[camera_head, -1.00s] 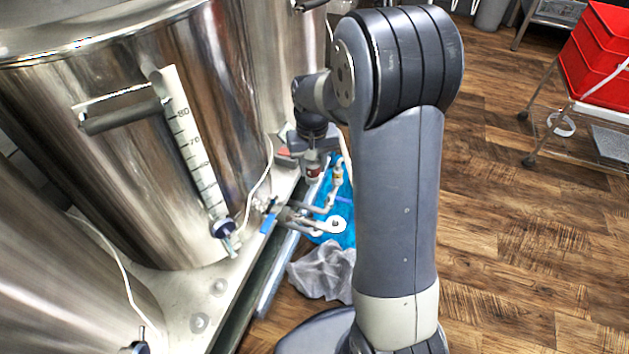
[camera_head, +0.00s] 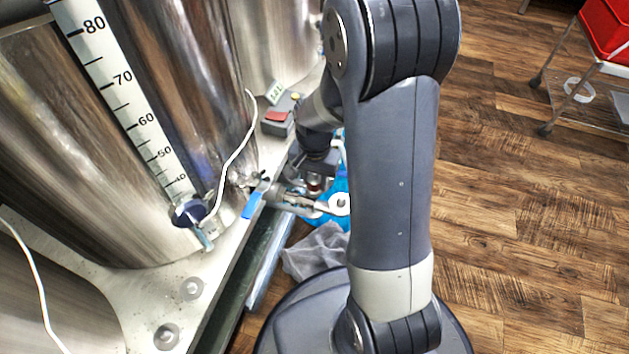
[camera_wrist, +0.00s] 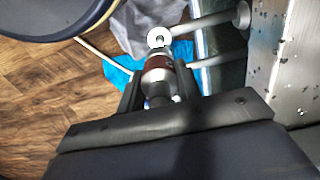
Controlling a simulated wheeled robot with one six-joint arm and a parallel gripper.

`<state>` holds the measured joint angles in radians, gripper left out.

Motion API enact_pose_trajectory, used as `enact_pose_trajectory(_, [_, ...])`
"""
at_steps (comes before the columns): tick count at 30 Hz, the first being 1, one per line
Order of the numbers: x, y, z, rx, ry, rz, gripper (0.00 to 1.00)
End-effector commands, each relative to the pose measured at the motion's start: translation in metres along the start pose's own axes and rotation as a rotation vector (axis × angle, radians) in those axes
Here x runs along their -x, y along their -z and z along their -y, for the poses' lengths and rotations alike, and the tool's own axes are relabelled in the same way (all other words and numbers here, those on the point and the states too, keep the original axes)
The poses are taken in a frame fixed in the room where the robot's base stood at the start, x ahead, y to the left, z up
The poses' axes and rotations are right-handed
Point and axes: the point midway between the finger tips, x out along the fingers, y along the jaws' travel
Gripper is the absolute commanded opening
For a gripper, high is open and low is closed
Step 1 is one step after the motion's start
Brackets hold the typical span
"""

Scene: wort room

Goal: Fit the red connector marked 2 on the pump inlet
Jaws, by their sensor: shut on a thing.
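My gripper (camera_wrist: 157,88) is shut on the connector (camera_wrist: 158,62), a metal fitting with a dark red band. In the wrist view it points away from me, toward a white ring-shaped pipe end (camera_wrist: 159,37). I cannot tell whether they touch. In the head view my gripper (camera_head: 317,172) points down beside the metal pipe, with the connector (camera_head: 315,184) partly hidden below it. The white ring (camera_head: 340,203) shows just right of it. I cannot read a number on the connector, and no pump inlet can be made out for sure.
A steel kettle (camera_head: 150,170) with a scale stands at left, above a pale shelf (camera_head: 120,290). A valve with a blue handle (camera_head: 254,200) sticks out near my gripper. A grey cloth (camera_head: 316,252) lies below on the floor.

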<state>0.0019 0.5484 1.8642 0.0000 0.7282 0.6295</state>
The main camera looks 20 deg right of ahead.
Motion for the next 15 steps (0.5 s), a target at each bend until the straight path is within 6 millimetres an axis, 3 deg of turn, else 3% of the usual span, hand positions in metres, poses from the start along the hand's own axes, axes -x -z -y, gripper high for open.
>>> enact_pose_trajectory(15, [-0.053,0.000,0.000,0.003,-0.001,0.001,0.06])
